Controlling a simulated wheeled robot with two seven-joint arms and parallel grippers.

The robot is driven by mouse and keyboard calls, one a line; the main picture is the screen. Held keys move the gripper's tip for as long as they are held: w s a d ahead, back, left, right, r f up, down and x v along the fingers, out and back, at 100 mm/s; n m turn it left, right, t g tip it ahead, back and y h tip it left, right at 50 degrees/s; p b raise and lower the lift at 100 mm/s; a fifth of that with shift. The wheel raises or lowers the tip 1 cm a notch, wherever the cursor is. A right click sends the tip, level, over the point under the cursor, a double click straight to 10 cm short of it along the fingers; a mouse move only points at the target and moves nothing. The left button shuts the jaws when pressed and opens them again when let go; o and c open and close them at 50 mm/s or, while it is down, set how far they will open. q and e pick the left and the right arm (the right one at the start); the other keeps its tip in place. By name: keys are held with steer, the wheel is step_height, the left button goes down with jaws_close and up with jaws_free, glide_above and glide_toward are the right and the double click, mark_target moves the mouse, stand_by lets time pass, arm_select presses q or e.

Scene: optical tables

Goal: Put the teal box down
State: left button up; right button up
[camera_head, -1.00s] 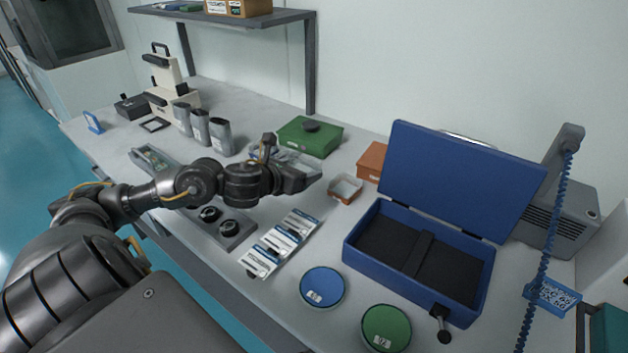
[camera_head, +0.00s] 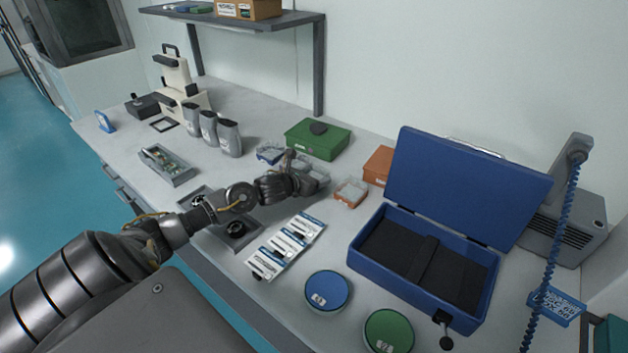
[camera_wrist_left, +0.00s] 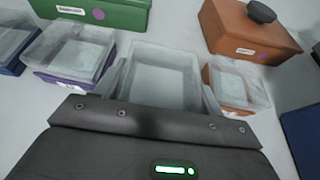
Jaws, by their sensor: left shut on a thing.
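My left gripper (camera_head: 311,184) is low over the middle of the bench, between small clear-topped boxes. In the left wrist view my gripper (camera_wrist_left: 162,92) is shut on a pale, see-through box, the teal box (camera_wrist_left: 160,72), with a finger along each side. The head view shows little of this box past my gripper. A purple-based box (camera_wrist_left: 72,56) stands to its left and a small orange-based box (camera_wrist_left: 237,85) close to its right, also in the head view (camera_head: 350,192). I cannot tell whether the held box touches the bench. My right gripper is out of view.
A green case (camera_head: 318,140) and an orange case (camera_head: 378,165) stand behind. An open blue case (camera_head: 470,300) is at the right. White packets (camera_head: 287,245), a blue disc (camera_head: 328,290) and a green disc (camera_head: 388,331) lie in front. A blue-based box (camera_head: 270,152) stands left.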

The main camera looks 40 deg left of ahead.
arm_select(q)
steer(key=shift+f, duration=0.75)
steer(key=shift+f, duration=0.2)
steer(key=o, duration=1)
steer(key=shift+r, duration=0.15)
steer(key=b+v, duration=0.1)
steer(key=v, duration=1)
steer(key=shift+s+d+r, duration=0.1)
steer(key=shift+s+r, duration=0.2)
steer(key=shift+s, duration=0.15)
